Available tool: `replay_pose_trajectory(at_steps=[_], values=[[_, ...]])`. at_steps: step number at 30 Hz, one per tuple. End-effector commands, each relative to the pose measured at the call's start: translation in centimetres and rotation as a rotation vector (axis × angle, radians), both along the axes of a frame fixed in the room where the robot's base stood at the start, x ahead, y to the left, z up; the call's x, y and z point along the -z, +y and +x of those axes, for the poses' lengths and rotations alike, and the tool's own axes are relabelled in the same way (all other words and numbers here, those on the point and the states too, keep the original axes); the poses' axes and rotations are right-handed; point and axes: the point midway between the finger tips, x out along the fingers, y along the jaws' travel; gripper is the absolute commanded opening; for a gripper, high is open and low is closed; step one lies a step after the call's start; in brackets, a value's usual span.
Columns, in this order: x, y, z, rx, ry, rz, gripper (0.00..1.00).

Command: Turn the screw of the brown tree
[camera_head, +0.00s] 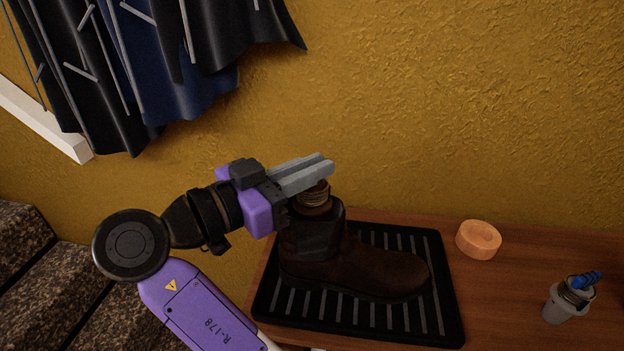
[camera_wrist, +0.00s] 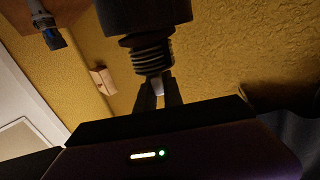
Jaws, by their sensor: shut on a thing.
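A dark brown boot (camera_head: 350,265) stands on a black ribbed tray (camera_head: 440,320) on the wooden top. The brown tree (camera_head: 312,210) sits in the boot's opening, and its ringed screw (camera_head: 315,196) rises from it. My gripper (camera_head: 322,166) reaches in from the left above the boot, its grey fingers close together at the screw's top. In the wrist view, which looks upside down, the ridged screw (camera_wrist: 152,58) meets my gripper (camera_wrist: 158,90), with a small pale piece (camera_wrist: 157,84) between the fingers. The fingers hide part of the screw's end in the head view.
An orange round block (camera_head: 479,239) lies right of the tray. A grey cup-like holder (camera_head: 562,304) with a blue item stands further right. Dark coats (camera_head: 150,60) hang on the yellow wall at upper left. Dark speckled steps (camera_head: 35,270) are at the left.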

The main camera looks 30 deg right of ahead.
Motion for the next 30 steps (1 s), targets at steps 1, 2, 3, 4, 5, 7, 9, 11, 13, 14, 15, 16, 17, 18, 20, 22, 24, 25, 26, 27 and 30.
replay_pose_trajectory(at_steps=[1,2,3,4,5,7,9,11,13,14,15,16,17,18,20,22,24,25,26,27,30], values=[[0.48,0.04,0.12,0.046,0.000,0.001,0.00],[0.51,0.03,0.13,0.075,0.000,0.002,0.00],[0.56,0.07,0.12,0.112,0.000,0.001,0.00],[0.64,0.07,0.11,0.139,0.000,0.002,0.00],[0.65,0.07,0.10,0.165,0.001,0.003,0.00],[0.71,0.07,0.10,0.219,0.002,0.003,0.00],[0.78,0.04,0.05,0.270,0.002,0.004,0.00],[0.83,0.07,0.06,0.309,0.002,0.004,0.00],[0.88,0.03,0.07,0.353,0.003,0.004,0.00],[0.88,0.06,0.07,0.370,0.003,0.005,0.00],[0.92,0.05,0.06,0.394,0.003,0.005,0.00],[0.95,0.01,0.05,0.412,0.004,0.005,0.00],[0.96,0.02,0.07,0.428,0.004,0.006,0.00],[1.00,0.04,0.06,0.450,0.004,0.006,0.00],[1.01,-0.01,0.04,0.484,0.004,0.006,0.00],[1.00,0.02,0.06,0.518,0.004,0.007,0.00],[0.99,-0.03,0.05,0.552,0.005,0.006,0.00],[0.96,-0.04,0.03,0.565,0.005,0.007,0.00],[0.96,-0.01,0.05,0.576,0.005,0.007,0.00],[0.91,-0.02,0.04,0.592,0.004,0.007,0.00],[0.84,-0.07,0.05,0.628,0.006,0.006,0.00]])
